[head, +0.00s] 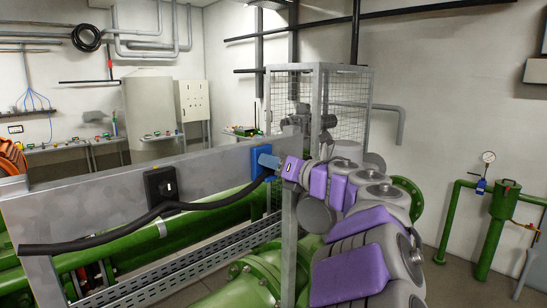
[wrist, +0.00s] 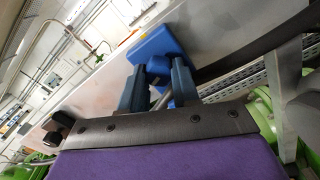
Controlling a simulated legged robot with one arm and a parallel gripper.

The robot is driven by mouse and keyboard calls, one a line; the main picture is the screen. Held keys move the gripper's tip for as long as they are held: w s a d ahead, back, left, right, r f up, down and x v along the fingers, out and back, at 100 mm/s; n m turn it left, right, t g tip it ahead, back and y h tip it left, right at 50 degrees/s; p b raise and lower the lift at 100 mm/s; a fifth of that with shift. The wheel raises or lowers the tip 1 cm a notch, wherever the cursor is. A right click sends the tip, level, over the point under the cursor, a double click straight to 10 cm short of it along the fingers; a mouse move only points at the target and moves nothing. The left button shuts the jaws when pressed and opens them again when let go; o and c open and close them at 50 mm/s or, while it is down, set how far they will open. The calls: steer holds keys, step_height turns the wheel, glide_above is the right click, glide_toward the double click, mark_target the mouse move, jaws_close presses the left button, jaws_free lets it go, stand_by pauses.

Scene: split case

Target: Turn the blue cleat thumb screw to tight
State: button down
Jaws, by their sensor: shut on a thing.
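The blue cleat (head: 258,166) is fixed on the grey metal panel, towards its right end. In the wrist view the blue cleat (wrist: 156,46) lies just beyond my fingertips. My gripper (head: 268,161) reaches it from the right. In the wrist view my gripper's two blue-grey fingers (wrist: 159,78) are close together at the lower part of the cleat, shut on what seems to be its thumb screw. The screw's head is mostly hidden between the fingers, so I cannot tell its turn. A thin grey rod (wrist: 162,98) shows between the fingers.
A grey post (head: 289,240) stands below my arm. Green pipes (head: 205,213) and a perforated tray (head: 170,263) run alongside.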

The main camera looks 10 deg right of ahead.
steer(key=m+p, duration=2.1)
steer(key=p, duration=0.2)
steer(key=shift+s, duration=0.1)
steer(key=shift+f+m+p, duration=0.1)
steer(key=shift+m+p, duration=0.2)
steer(key=shift+p, duration=0.05)
steer(key=c, duration=1.2)
jaws_free()
steer(key=o, duration=0.3)
steer(key=shift+o, duration=0.4)
steer(key=shift+r, duration=0.2)
steer(key=shift+d, duration=0.1)
